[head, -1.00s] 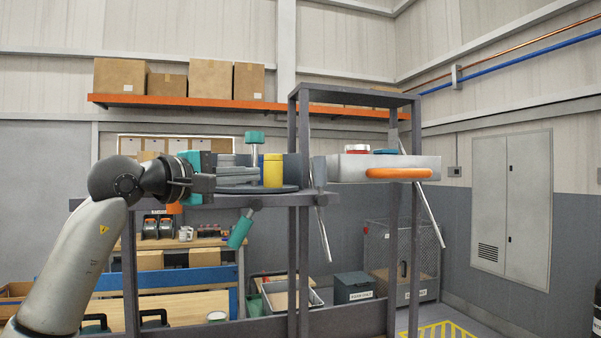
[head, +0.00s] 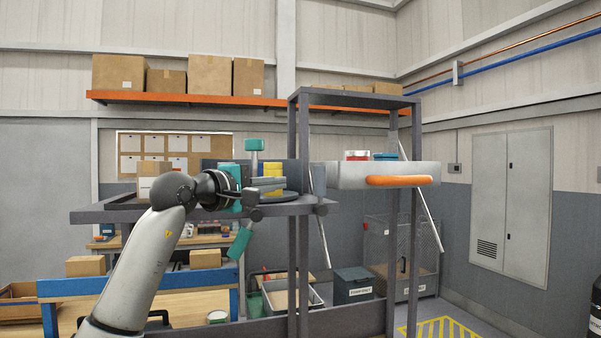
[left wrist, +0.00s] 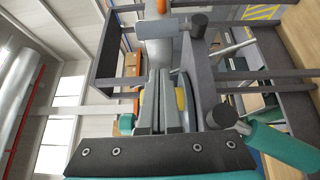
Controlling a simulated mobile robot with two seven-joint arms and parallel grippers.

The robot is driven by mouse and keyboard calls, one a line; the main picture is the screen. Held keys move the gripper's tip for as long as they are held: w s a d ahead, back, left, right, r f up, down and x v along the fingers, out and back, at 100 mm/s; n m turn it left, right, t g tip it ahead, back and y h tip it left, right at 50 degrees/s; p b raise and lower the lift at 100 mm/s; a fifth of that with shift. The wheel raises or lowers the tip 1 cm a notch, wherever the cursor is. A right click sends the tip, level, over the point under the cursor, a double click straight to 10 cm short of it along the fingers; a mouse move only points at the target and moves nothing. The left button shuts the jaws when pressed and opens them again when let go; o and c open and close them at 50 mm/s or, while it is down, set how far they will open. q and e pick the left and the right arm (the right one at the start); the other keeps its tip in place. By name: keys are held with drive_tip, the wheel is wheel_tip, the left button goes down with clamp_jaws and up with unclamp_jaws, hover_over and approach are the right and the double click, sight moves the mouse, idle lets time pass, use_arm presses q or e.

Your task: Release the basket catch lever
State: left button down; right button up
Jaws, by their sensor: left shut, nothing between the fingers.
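A lever with a teal grip (head: 239,243) hangs down below the grey deck's edge, its dark pivot (head: 256,215) on the edge. Its teal grip (left wrist: 285,145) also shows in the left wrist view. A second teal-topped lever (head: 254,144) stands upright behind. I cannot tell which is the basket catch lever. My left gripper (head: 280,185) is shut and empty, pointing right, above the deck edge and in front of a yellow cylinder (head: 274,167). My right gripper is not in view.
Grey frame posts (head: 304,250) stand just right of the gripper. A slanted bar (head: 320,215) hangs beside them. A grey rail (head: 130,214) runs below my left arm. A workbench and bins lie beyond. The space right of the basket is open.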

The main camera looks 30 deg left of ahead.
sight(320, 186)
use_arm(q)
drive_tip(key=shift+w+d+p, duration=0.45)
drive_tip(key=shift+w+d, duration=0.4)
drive_tip(key=shift+w, duration=0.25)
drive_tip(key=shift+w+d+p, duration=0.45)
drive_tip(key=shift+w+d, duration=0.4)
drive_tip(key=shift+w, duration=0.25)
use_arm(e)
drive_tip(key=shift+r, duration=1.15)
use_arm(q)
drive_tip(key=shift+r, duration=0.15)
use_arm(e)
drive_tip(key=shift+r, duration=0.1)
